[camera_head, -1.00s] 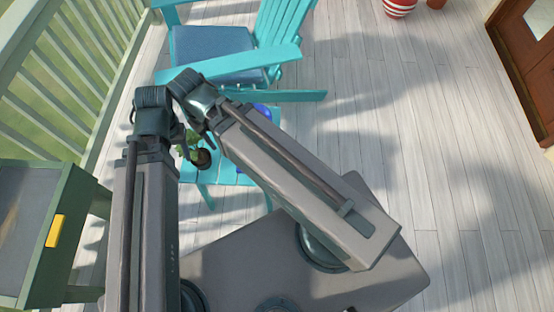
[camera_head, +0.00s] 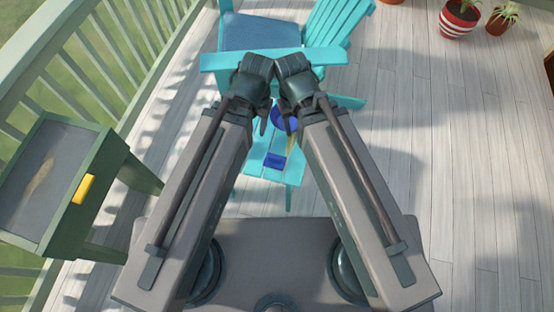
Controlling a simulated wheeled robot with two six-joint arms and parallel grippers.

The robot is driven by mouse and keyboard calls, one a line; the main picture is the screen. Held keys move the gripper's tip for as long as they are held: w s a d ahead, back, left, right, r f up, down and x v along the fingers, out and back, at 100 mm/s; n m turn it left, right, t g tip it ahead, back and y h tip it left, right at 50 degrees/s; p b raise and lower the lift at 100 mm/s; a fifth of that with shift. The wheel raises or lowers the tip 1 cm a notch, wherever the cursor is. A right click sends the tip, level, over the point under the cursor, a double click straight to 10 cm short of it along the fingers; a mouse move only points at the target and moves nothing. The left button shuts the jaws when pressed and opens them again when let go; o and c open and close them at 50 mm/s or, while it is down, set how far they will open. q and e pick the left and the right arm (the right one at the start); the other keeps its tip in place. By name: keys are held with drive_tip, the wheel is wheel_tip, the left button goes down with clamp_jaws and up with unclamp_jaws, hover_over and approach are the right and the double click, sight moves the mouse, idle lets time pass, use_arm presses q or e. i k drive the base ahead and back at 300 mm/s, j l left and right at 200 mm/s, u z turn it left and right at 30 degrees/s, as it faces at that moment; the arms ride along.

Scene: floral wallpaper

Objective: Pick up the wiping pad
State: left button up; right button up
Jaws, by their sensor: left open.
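A small yellow block (camera_head: 84,188), possibly the wiping pad, sits at the right edge of the green stand (camera_head: 118,160) on the left. A flat blue piece (camera_head: 273,161) lies on the small turquoise table (camera_head: 289,175), and I cannot tell which of the two is the pad. My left gripper (camera_head: 262,125) is open above this table, far to the right of the yellow block. My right gripper (camera_head: 288,124) is close beside it, too small and overlapped to read. Neither is seen touching the yellow block or the blue piece.
The stand's grey top has a brown smear (camera_head: 42,172). A blue round item (camera_head: 283,116) and a tan item (camera_head: 291,143) are on the turquoise table. A turquoise chair (camera_head: 335,30) stands behind it. A railing (camera_head: 90,70) runs left; the plank floor right is open.

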sight(272, 160)
drive_tip(key=u, duration=1.75)
drive_tip(key=z, duration=1.75)
drive_tip(key=l, duration=0.35)
drive_tip(key=k+l+u, duration=0.1)
drive_tip(key=l, duration=0.25)
drive_tip(key=k+l, duration=0.15)
drive_tip(key=l, duration=0.2)
drive_tip(key=i+u, duration=0.05)
